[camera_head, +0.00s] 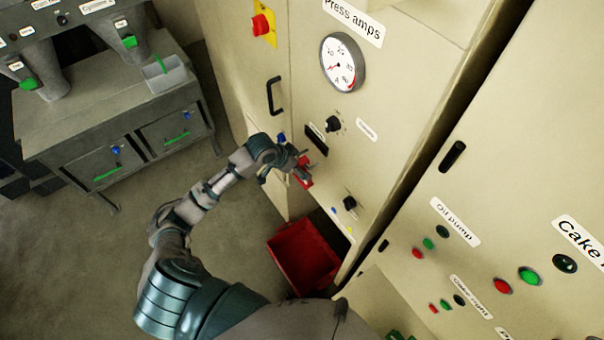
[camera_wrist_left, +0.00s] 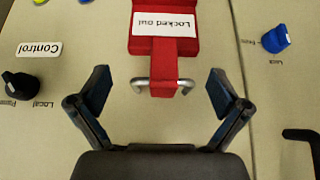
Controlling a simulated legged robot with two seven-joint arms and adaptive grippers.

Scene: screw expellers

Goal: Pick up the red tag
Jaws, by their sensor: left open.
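The red tag (camera_wrist_left: 160,38) is in the left wrist view, at the top middle, with a white label reading "Locked out" upside down. Its narrow red end (camera_wrist_left: 164,76) sits at a metal bar or shackle on the beige panel. My left gripper (camera_wrist_left: 159,91) is open, with one finger on each side of that narrow end and clear space between. In the head view the tag (camera_head: 305,170) shows as a small red patch on the cabinet front, partly hidden by my left gripper (camera_head: 297,168). My right gripper is not in view.
A red bin (camera_head: 303,257) is below the panel. A black handle (camera_head: 274,95), a pressure-style gauge (camera_head: 342,62) and black knobs (camera_head: 333,124) are on the cabinet. A blue knob (camera_wrist_left: 276,38) is right of the tag. Grey machinery (camera_head: 110,120) stands at left, with open floor between.

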